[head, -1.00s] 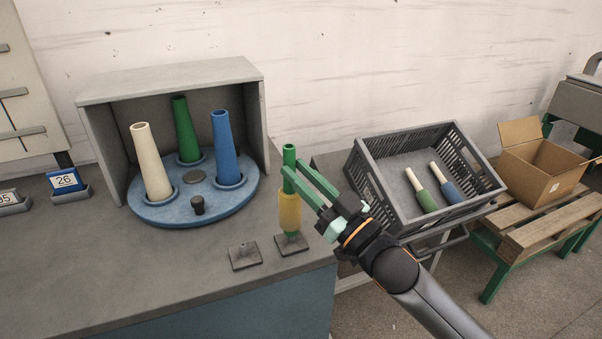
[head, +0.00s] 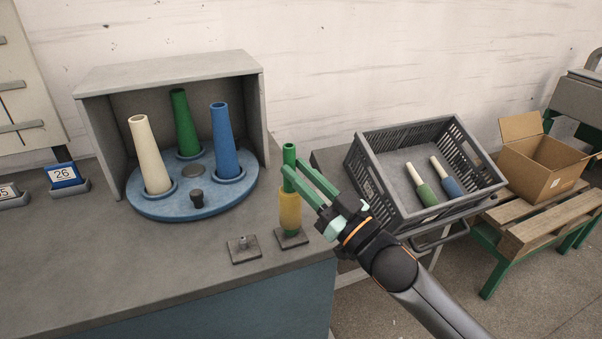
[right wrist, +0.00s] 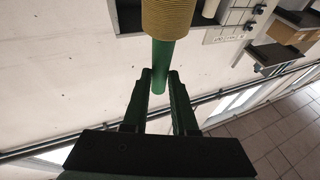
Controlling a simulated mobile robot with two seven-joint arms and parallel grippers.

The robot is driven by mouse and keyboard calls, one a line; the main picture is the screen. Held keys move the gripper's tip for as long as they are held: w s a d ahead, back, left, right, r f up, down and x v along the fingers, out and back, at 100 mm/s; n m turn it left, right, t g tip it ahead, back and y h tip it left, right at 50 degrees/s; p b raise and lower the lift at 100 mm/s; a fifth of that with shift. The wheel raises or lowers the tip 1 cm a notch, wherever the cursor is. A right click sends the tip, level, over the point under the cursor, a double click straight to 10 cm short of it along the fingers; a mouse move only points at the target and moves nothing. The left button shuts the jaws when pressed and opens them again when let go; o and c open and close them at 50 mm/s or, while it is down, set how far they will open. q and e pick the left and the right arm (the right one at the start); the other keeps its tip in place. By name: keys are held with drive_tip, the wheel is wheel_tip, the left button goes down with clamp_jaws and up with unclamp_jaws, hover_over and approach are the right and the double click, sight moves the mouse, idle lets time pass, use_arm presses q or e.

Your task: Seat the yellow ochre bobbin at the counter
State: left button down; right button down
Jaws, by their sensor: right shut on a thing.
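The yellow ochre bobbin (head: 290,212) stands upright over the right one of two small square plates (head: 299,241) near the counter's front right edge. Its green core sticks out above and below the yellow winding, and its lower end looks to meet the plate. Any peg inside it is hidden. My right gripper (head: 291,166) is shut on the green core above the winding. The right wrist view shows the green core between the fingers (right wrist: 160,78) and the ochre winding (right wrist: 167,15) beyond them. My left gripper is not in view.
The left square plate (head: 245,258) is empty with a short peg. A blue turntable (head: 160,211) holds white, green and blue cones under a grey hood (head: 170,80). A grey crate (head: 440,218) with two bobbins stands right, before a cardboard box (head: 533,180).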

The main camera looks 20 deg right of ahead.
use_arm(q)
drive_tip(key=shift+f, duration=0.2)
use_arm(e)
drive_tip(key=shift+f, duration=0.5)
drive_tip(key=c, duration=0.6)
unclamp_jaws()
use_arm(q)
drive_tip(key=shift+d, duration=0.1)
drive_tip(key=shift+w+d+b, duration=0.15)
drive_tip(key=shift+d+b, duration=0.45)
drive_tip(key=shift+b, duration=0.3)
use_arm(e)
drive_tip(key=shift+v, duration=6.25)
